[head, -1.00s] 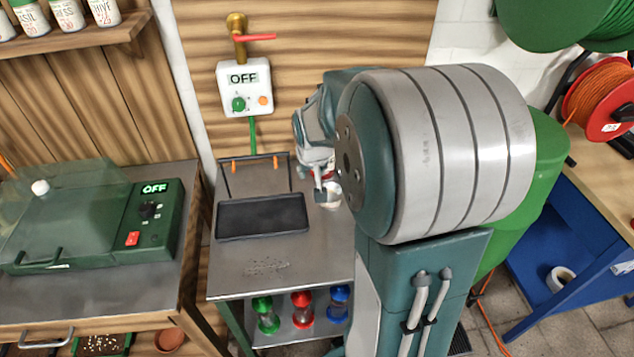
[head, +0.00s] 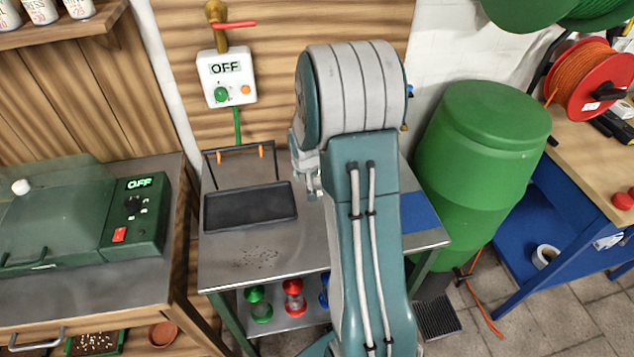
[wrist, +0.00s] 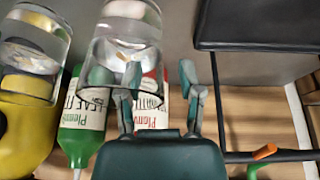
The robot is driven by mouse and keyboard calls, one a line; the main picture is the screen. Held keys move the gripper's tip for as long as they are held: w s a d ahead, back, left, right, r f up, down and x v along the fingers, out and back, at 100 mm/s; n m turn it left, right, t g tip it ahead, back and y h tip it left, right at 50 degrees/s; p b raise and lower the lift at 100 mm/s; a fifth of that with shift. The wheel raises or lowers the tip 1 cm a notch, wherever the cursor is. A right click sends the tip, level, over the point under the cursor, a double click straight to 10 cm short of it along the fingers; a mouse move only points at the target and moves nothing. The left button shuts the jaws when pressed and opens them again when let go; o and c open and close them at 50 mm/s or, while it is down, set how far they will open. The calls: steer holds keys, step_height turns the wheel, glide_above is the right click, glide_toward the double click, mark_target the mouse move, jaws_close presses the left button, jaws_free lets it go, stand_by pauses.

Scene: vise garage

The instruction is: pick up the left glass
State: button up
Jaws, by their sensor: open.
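In the wrist view, two clear glasses stand side by side. One glass (wrist: 125,30) is nearer the black tray, with its rim end behind my gripper's left finger. The other glass (wrist: 33,55) is at the picture's left edge. My gripper (wrist: 160,75) is open and empty, its fingers just beside the nearer glass; I cannot tell whether they touch it. In the head view my gripper (head: 312,183) hangs over the metal bench, right of the tray, partly hidden by my arm. The glasses are hidden behind my arm there.
The black tray (head: 250,207) lies left of my gripper on the metal bench (head: 225,270). Green (wrist: 85,125), red (wrist: 153,100) and yellow (wrist: 25,140) containers crowd the glasses. A green barrel (head: 480,150) stands right of the bench. The bench front is mostly clear.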

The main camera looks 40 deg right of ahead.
steer(key=shift+w+d+f, duration=0.15)
steer(key=shift+w+f, duration=0.1)
steer(key=shift+f, duration=0.35)
jaws_close()
steer(key=shift+r, duration=0.1)
steer(key=shift+r, duration=1.05)
steer(key=s+r, duration=1)
steer(key=s, duration=0.4)
steer(key=shift+d+r, duration=0.4)
stand_by(2.0)
